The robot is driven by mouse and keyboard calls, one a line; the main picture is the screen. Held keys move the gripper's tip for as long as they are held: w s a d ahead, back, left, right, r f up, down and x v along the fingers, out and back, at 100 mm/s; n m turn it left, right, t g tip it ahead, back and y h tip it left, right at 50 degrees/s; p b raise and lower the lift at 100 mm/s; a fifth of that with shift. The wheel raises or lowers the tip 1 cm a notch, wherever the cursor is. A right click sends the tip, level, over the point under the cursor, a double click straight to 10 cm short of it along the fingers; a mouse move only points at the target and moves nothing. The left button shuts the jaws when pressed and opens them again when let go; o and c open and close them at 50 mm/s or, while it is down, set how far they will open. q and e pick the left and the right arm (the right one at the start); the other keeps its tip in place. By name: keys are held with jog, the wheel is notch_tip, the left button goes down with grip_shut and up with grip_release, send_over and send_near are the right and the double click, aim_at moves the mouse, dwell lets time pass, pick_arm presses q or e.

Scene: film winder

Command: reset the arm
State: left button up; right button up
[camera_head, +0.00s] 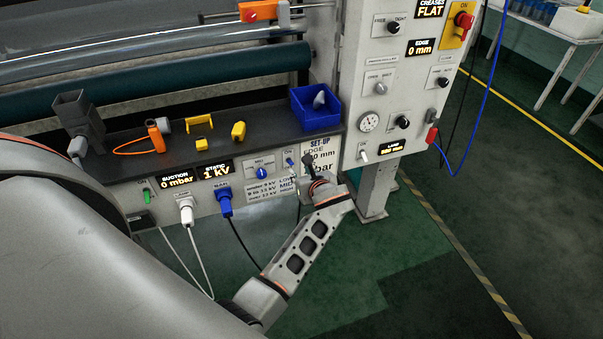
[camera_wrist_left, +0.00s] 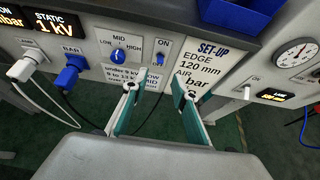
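My left arm (camera_head: 305,245) reaches in from the left in the head view and bends up toward the front of the machine. My left gripper (camera_head: 308,168) is in front of the control panel, near the set-up label (camera_head: 318,152); its fingers are small and dark there. In the left wrist view the left gripper (camera_wrist_left: 156,92) shows two teal-padded fingers spread apart with nothing between them. They are below the MID knob (camera_wrist_left: 118,55) and the ON switch (camera_wrist_left: 160,57). I cannot tell whether a finger touches the panel. My right gripper is not in view.
A dark shelf (camera_head: 130,165) above the panel holds a blue bin (camera_head: 318,118), yellow parts (camera_head: 238,131) and an orange loop tool (camera_head: 155,138). A white and a blue plug (camera_head: 223,200) with hanging cables are left of the gripper. A control column (camera_head: 370,200) stands right. Green floor is open beyond.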

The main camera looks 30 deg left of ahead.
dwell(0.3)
pick_arm(q)
jog(key=s+d+f+n+t+h, duration=0.1)
jog(key=s+d+f+n+h, duration=0.2)
jog(key=s+f+n, duration=0.3)
jog(key=s+d+f+n+t+h, duration=0.1)
jog(key=s+d+f+n+h, duration=0.25)
jog(key=s+f, duration=0.45)
jog(key=s+d+n+h, duration=0.2)
jog(key=s+d+n, duration=0.1)
jog(key=s+n, duration=0.3)
jog(key=s+d+n+h, duration=0.3)
jog(key=s+n, duration=0.3)
jog(key=s, duration=0.2)
jog(key=shift+s+d+t, duration=0.15)
jog(key=shift+d+t, duration=0.05)
jog(key=shift+t, duration=0.1)
